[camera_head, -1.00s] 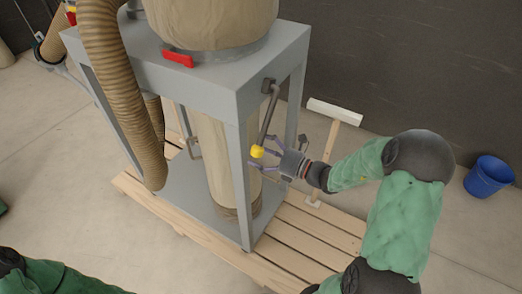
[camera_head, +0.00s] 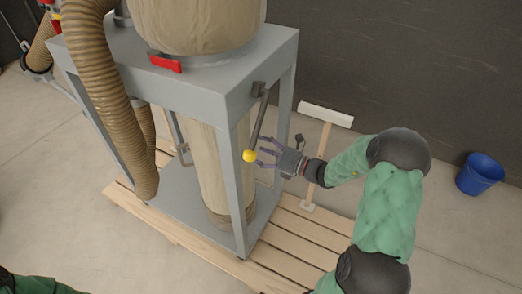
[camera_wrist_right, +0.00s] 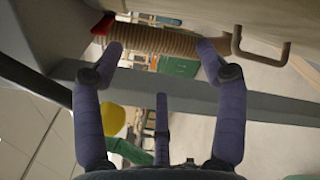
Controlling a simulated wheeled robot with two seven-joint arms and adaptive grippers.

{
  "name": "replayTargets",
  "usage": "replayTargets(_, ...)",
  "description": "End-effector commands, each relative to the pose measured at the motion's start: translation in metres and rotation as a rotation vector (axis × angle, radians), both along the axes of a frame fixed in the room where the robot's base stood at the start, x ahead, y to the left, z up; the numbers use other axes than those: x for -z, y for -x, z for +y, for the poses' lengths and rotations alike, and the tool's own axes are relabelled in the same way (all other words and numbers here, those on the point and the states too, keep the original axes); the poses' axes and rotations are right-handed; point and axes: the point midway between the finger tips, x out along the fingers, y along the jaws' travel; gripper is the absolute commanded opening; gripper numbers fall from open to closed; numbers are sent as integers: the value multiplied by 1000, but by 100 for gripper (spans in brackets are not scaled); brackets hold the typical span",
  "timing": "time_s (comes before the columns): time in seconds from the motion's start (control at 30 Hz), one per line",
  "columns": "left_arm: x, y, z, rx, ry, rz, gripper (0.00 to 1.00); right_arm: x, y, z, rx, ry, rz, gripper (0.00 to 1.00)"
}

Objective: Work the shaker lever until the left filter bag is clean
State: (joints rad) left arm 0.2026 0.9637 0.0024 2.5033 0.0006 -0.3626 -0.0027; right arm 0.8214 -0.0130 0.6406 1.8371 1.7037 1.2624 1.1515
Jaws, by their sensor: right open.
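The shaker lever (camera_head: 262,118) is a grey rod hanging down and slightly left from a bracket on the grey frame's right side. Its yellow knob (camera_head: 249,156) is at the lower end. My right gripper (camera_head: 262,151) is open and empty just right of the knob. In the right wrist view the knob (camera_wrist_right: 113,118) shows beside and partly behind the left finger of my right gripper (camera_wrist_right: 158,52). A beige bag (camera_head: 195,22) sits on top of the frame and another beige bag (camera_head: 208,165) hangs inside it. Bag cleanliness cannot be judged. My left gripper is outside the head view.
The grey frame (camera_head: 210,92) stands on a wooden pallet (camera_head: 290,235). A ribbed brown hose (camera_head: 105,95) runs down its left side. A red handle (camera_head: 165,63) is on its top. A wooden T-shaped tool (camera_head: 324,135) stands behind my right gripper. A blue bucket (camera_head: 480,175) is far right.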

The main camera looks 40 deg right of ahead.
Motion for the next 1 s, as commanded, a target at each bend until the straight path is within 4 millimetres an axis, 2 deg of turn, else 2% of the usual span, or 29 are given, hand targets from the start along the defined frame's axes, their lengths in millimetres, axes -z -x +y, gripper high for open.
replayTargets(0.33,-2,0,0,0,0,0,40,0,4,-2,1,-1,1,71)
replayTargets(1.0,-27,0,0,0,0,0,40,-1,65,-34,3,-1,2,71)
